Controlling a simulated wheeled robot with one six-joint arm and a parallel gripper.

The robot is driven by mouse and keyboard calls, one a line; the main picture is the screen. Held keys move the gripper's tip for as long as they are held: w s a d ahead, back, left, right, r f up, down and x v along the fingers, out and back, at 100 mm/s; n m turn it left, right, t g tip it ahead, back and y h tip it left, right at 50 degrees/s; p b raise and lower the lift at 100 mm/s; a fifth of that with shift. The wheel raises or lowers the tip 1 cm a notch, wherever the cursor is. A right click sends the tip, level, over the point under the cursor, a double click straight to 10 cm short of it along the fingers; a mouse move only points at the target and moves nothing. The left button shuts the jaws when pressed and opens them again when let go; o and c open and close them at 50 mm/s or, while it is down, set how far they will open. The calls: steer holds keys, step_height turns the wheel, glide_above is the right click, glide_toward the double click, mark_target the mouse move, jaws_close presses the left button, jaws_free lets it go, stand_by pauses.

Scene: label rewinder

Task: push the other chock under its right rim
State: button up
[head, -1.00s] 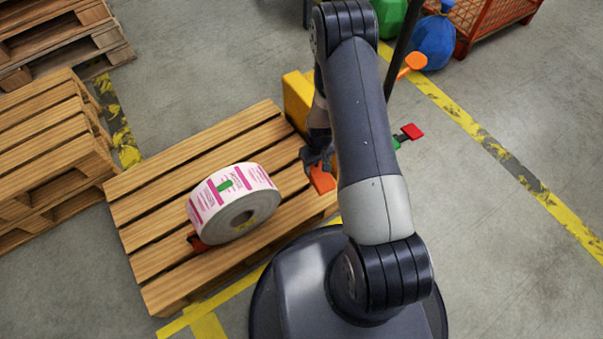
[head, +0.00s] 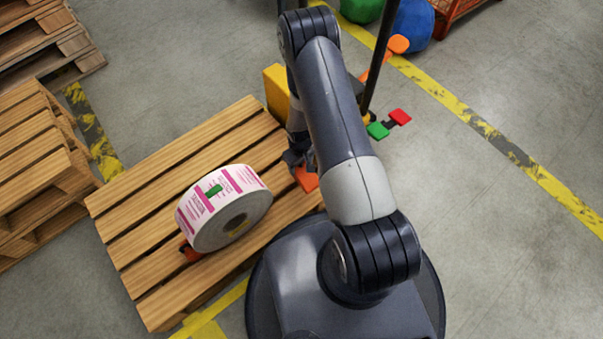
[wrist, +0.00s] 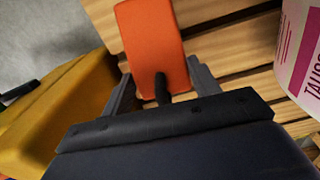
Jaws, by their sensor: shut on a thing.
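The label roll (head: 222,208), white with pink print and a green mark, stands on its rim on the wooden pallet (head: 150,193). A red-orange chock (head: 189,252) shows low at its left rim, mostly hidden by the roll. My gripper (head: 300,162) is shut on the other chock (head: 307,179), an orange block, over the pallet's right part. This chock is to the right of the roll, with a clear gap between them. In the wrist view the orange chock (wrist: 152,42) sits between my fingers (wrist: 162,88), and the roll's edge (wrist: 303,60) shows at right.
A yellow thing (head: 278,92) stands at the pallet's far right edge, close to my gripper; it also shows in the wrist view (wrist: 60,115). Stacked pallets (head: 35,165) are on the left. Red and green pieces (head: 390,123) are right of my arm. Floor at right is open.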

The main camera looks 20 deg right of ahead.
mark_target(301, 171)
steer(key=shift+f+b, duration=0.8)
steer(key=shift+f, duration=1.6)
steer(key=shift+f, duration=0.2)
steer(key=o, duration=1.2)
steer(key=shift+r, duration=0.1)
step_height(301, 171, up, 11)
steer(key=p, duration=0.3)
steer(key=shift+p, duration=0.4)
steer(key=shift+f, duration=0.2)
